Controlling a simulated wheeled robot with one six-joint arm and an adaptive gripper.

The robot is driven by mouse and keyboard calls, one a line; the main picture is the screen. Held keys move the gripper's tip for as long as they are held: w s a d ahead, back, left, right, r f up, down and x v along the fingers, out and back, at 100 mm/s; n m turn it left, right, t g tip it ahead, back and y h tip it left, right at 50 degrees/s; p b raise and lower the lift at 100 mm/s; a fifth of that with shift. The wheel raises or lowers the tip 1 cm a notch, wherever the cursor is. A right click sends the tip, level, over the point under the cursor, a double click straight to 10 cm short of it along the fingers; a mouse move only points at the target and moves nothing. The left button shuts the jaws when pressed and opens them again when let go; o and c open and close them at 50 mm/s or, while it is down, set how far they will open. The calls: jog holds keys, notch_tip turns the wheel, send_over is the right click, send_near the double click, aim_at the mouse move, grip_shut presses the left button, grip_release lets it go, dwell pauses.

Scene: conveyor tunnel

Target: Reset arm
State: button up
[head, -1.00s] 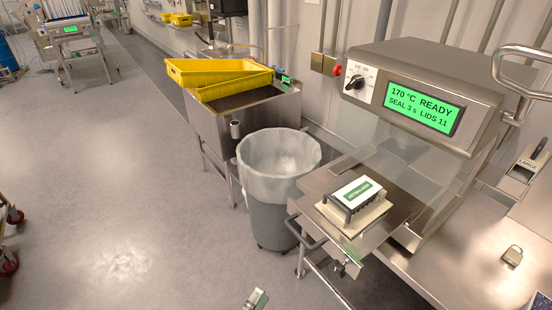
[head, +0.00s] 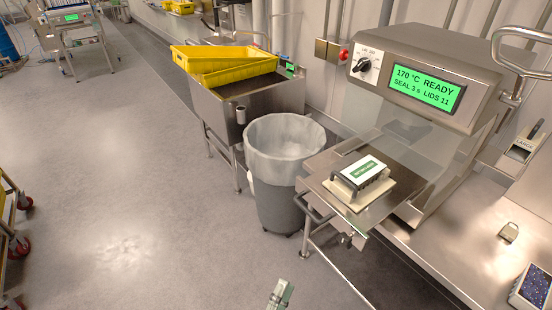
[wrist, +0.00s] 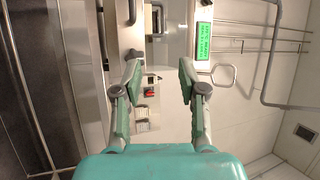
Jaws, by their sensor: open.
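My gripper (wrist: 160,82) is open and empty in the wrist view, its two green-padded fingers apart with only the room behind them. In the head view only a small part of my gripper (head: 281,294) shows at the bottom edge, over the floor and well short of the sealing machine. The sealing machine (head: 430,65) stands at the right, its green screen reading 170 °C READY, SEAL 3 s, LIDS 11. A black-framed block with a green and white label (head: 359,172) sits on a pale base on the machine's extended tray (head: 318,172).
A lined grey bin (head: 278,205) stands left of the machine. Behind it, yellow trays (head: 225,65) rest on a steel sink (head: 230,112). A padlock-shaped piece (head: 508,233) and a dark box (head: 533,287) lie on the right bench. The floor at left is open, with a wheeled cart (head: 15,240) at its edge.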

jog(key=s+d+r+n+t+y, duration=0.25)
jog(key=s+d+n, duration=0.25)
jog(key=d, duration=0.3)
jog(key=s+d+r+n+g+y, duration=0.1)
jog(key=s+d+n+g+y, duration=0.2)
jog(key=s+n, duration=0.5)
jog(key=s+d+r+n+g+y, duration=0.1)
jog(key=s+d+n+g+y, duration=0.3)
jog(key=s, duration=1.3)
jog(key=d+n, duration=0.1)
jog(key=n, duration=0.3)
jog(key=shift+d+r, duration=0.2)
jog(key=shift+d, duration=0.15)
